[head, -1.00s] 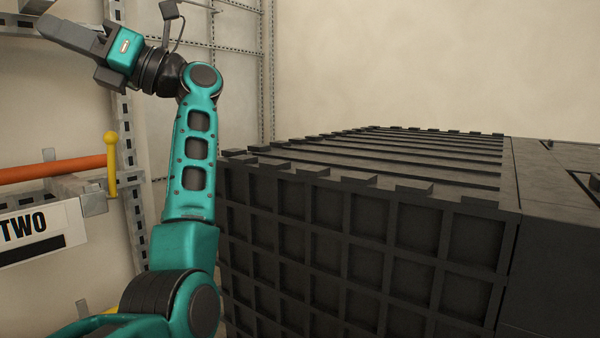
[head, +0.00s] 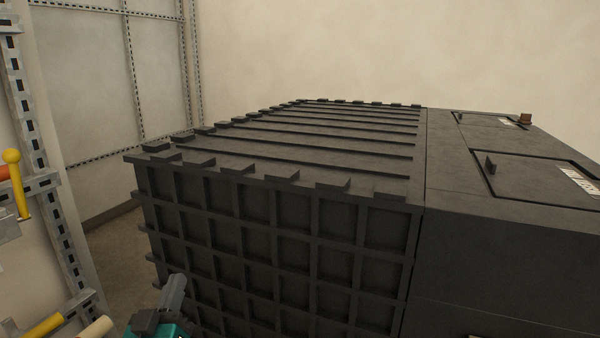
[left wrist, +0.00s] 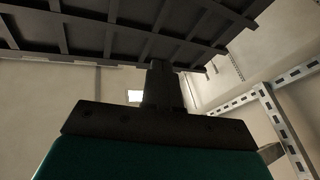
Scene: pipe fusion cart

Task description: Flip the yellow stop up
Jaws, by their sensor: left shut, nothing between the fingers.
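A yellow stop (head: 17,185) with a round knob stands upright at the far left of the head view, by the end of an orange pipe (head: 4,173). Lower down, another yellow piece (head: 42,327) lies tilted near the bottom left, beside a cream pipe end (head: 97,328). I cannot tell which one the task means. My left gripper (head: 177,284) is low, in front of the black crate's grid side, to the right of both yellow pieces and apart from them. Its fingers also show shut and empty in the left wrist view (left wrist: 161,78). My right gripper is not in view.
The large black ribbed crate (head: 285,175) fills the middle, with a black lidded box (head: 520,220) at its right. A perforated metal upright (head: 35,140) stands at the left. A floor gap lies between rack and crate.

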